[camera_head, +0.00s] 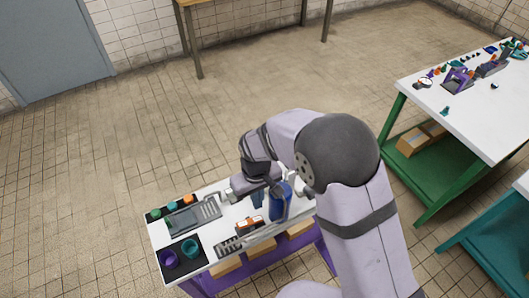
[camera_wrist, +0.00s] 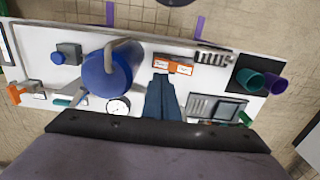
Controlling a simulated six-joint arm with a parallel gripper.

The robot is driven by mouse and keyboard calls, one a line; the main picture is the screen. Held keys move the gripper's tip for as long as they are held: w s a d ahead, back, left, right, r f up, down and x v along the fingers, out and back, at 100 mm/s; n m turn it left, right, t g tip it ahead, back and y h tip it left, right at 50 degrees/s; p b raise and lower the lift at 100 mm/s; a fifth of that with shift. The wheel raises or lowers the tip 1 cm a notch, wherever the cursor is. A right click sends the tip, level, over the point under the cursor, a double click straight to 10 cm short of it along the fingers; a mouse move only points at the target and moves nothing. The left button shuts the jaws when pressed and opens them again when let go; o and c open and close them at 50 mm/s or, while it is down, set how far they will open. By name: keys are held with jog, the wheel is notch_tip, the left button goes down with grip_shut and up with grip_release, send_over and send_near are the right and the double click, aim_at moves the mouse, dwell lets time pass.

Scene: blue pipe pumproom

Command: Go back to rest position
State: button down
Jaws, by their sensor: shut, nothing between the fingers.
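My gripper (camera_wrist: 161,80) is shut and empty, its blue fingers pressed together above the white table (camera_wrist: 215,68). In the head view my gripper (camera_head: 258,203) hangs over the same table (camera_head: 220,255), partly hidden by my arm. A blue cylinder with a grey bent pipe (camera_wrist: 108,72) stands left of the fingers in the wrist view. An orange and white block (camera_wrist: 174,65) lies just beyond the fingertips, with no visible grip on it.
Purple (camera_head: 169,258) and teal (camera_head: 190,248) cups stand on a black mat at the table's front left. A grey tray (camera_head: 195,216) lies behind them. A round gauge (camera_wrist: 118,106) is near the blue cylinder. A green-framed table (camera_head: 465,110) stands right; open floor lies behind.

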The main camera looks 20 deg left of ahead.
jog(key=s+d+g+h, duration=0.2)
jog(key=s+d, duration=0.9)
jog(key=d, duration=0.2)
jog(key=w+d+r+m+t+y, duration=0.1)
jog(key=d+r+m, duration=0.3)
jog(key=d, duration=0.4)
jog(key=w+d+r+m+t+y, duration=0.1)
jog(key=d+r+m, duration=0.4)
jog(key=d, duration=0.4)
jog(key=shift+w+r, duration=0.35)
jog(key=shift+r, duration=0.05)
